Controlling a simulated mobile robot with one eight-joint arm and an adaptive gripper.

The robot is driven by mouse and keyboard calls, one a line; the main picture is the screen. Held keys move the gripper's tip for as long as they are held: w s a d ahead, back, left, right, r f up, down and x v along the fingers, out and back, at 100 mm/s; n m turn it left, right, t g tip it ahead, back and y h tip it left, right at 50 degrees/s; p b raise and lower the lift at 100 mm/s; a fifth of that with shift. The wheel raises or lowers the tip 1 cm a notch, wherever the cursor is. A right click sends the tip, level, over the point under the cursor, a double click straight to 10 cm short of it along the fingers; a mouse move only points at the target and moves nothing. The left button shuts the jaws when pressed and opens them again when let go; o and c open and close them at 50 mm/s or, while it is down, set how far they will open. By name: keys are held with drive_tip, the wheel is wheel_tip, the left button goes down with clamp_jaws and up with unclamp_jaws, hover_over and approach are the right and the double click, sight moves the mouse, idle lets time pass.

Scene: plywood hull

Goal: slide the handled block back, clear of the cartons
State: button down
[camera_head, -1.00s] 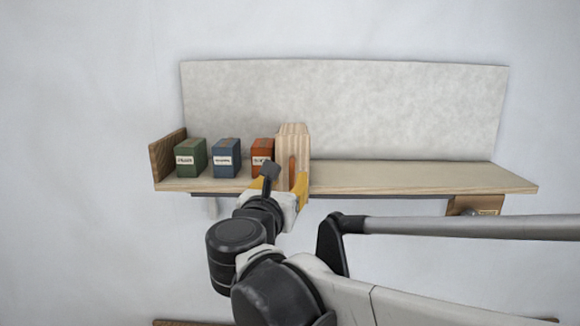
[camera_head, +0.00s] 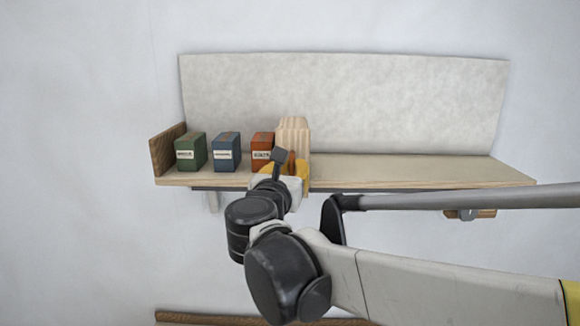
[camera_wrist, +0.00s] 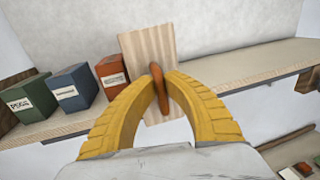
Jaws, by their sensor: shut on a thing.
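The handled block (camera_head: 294,136) is a pale wooden block standing upright on the shelf, just right of the orange carton (camera_head: 262,147). In the wrist view the block (camera_wrist: 148,50) shows its brown handle (camera_wrist: 159,88) between the yellow fingers of my gripper (camera_wrist: 159,84). My gripper (camera_head: 291,171) is shut on that handle at the shelf's front. The blue carton (camera_head: 226,152) and green carton (camera_head: 190,152) stand in a row further left. The block's lower part is partly hidden by my gripper.
The shelf (camera_head: 420,170) is bare to the right of the block. A brown end board (camera_head: 167,151) closes its left end, and a grey back panel (camera_head: 400,105) stands behind. A bracket with a small wooden piece (camera_head: 470,213) sits under the shelf at right.

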drive_tip(key=d, duration=1.9)
drive_tip(key=shift+s+d, duration=0.25)
drive_tip(key=shift+s, duration=0.1)
drive_tip(key=c, duration=1.5)
unclamp_jaws()
drive_tip(key=shift+o, duration=0.2)
drive_tip(key=v, duration=1.2)
